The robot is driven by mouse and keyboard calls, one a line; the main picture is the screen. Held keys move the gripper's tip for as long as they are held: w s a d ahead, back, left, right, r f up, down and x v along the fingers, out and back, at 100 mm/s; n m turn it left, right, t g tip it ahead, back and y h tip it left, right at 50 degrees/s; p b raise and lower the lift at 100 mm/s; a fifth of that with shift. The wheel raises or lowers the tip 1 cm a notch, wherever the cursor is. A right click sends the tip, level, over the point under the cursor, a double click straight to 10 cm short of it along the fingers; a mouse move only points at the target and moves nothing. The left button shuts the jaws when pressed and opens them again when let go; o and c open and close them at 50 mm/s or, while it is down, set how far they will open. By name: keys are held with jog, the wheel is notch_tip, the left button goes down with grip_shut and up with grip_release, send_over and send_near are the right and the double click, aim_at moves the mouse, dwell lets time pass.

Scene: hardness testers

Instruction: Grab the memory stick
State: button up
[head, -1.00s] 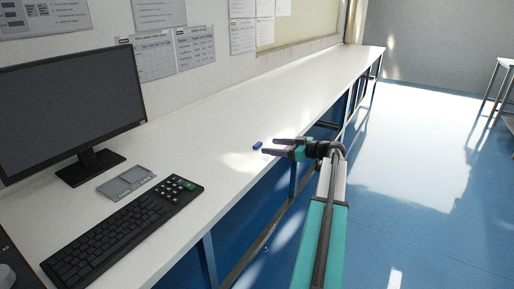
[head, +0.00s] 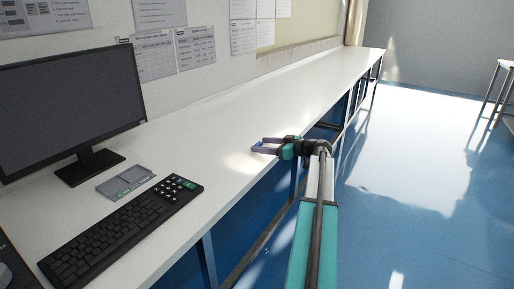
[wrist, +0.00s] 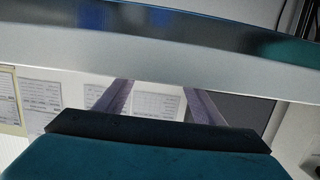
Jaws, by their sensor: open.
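The small blue memory stick, seen on the white bench top in the earlier head frame, cannot be made out now in either view. In the head view my gripper (head: 258,144) is over the bench's front edge, fingers pointing left across the spot where the stick lay, so its fingers may hide it. The two purple fingers are apart, so the gripper is open. In the wrist view the open fingers (wrist: 158,86) point up towards a pale band that looks like the bench top. No stick shows between them there, and I cannot tell if they touch it.
The white bench (head: 215,130) runs along the wall, mostly clear beyond my gripper. A monitor (head: 70,105), a black keyboard (head: 105,240) and a grey tray-like item (head: 125,182) stand at left. Open blue floor (head: 400,200) lies at right.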

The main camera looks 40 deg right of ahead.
jog(key=c, duration=0.9)
jog(key=shift+r, duration=0.1)
jog(key=shift+r+p, duration=0.55)
jog(key=shift+r, duration=0.95)
jog(key=shift+s+a+r, duration=0.1)
jog(key=shift+s+r, duration=0.05)
jog(key=shift+r, duration=0.15)
jog(key=shift+s+a+r+p, duration=0.2)
jog(key=shift+s+a+p, duration=0.2)
jog(key=shift+s+a, duration=1.4)
jog(key=shift+s+a+r+p, duration=0.3)
jog(key=shift+s+a, duration=0.65)
jog(key=shift+s, duration=1.7)
jog(key=shift+s+a+r+p, duration=0.1)
jog(key=shift+s+a+p, duration=0.4)
jog(key=shift+s+a, duration=1.3)
jog(key=shift+s+d, duration=0.35)
jog(key=shift+d, duration=0.05)
